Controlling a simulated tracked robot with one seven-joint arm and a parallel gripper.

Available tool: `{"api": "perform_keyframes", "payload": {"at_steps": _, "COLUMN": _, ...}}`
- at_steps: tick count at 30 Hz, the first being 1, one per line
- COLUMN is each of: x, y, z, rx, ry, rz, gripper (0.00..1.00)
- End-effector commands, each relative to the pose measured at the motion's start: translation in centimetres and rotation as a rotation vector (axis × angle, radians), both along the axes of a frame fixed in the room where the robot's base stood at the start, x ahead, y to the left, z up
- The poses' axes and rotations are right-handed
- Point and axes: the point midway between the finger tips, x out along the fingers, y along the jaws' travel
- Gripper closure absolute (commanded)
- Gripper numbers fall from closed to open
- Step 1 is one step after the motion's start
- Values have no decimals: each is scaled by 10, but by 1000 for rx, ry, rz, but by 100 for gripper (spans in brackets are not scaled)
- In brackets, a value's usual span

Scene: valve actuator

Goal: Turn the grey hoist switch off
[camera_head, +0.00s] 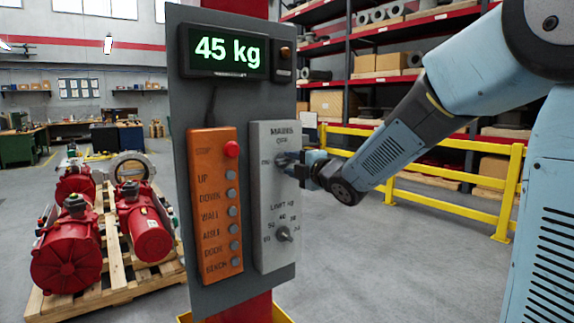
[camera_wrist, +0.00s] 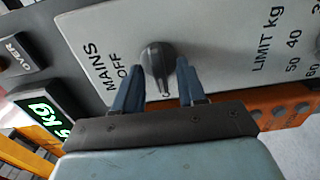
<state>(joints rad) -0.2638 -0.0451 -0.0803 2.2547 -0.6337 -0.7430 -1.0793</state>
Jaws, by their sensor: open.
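The grey control box (camera_head: 263,215) on the post panel carries a MAINS switch near its top and a LIMIT dial (camera_head: 283,234) below. In the wrist view the dark MAINS knob (camera_wrist: 157,62) sits on the grey face, just right of the word OFF. Its narrow part points toward the bottom of that view. My gripper (camera_head: 284,163) is at the box from the right and hides most of the knob in the head view. In the wrist view my gripper (camera_wrist: 158,68) is open, with one finger on each side of the knob. Contact cannot be told.
An orange button box (camera_head: 217,200) with a red button stands left of the grey box. A display (camera_head: 230,50) above reads 45 kg. Red machines (camera_head: 70,255) on a pallet stand left. A yellow railing (camera_head: 440,200) and shelves are behind at right.

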Motion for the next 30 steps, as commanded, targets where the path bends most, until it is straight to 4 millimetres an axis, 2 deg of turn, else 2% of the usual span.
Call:
{"api": "perform_keyframes", "payload": {"at_steps": 11, "x": 4, "y": 3, "z": 0, "rx": 0, "ry": 0, "rz": 0, "gripper": 60}}
{"api": "perform_keyframes", "payload": {"at_steps": 24, "x": 4, "y": 2, "z": -1, "rx": 0, "ry": 1, "rz": -1, "gripper": 100}}
{"api": "perform_keyframes", "payload": {"at_steps": 29, "x": 4, "y": 2, "z": -1, "rx": 0, "ry": 2, "rz": -2, "gripper": 100}}
{"api": "perform_keyframes", "payload": {"at_steps": 30, "x": 4, "y": 17, "z": -1, "rx": 1, "ry": 3, "rz": 1, "gripper": 100}}
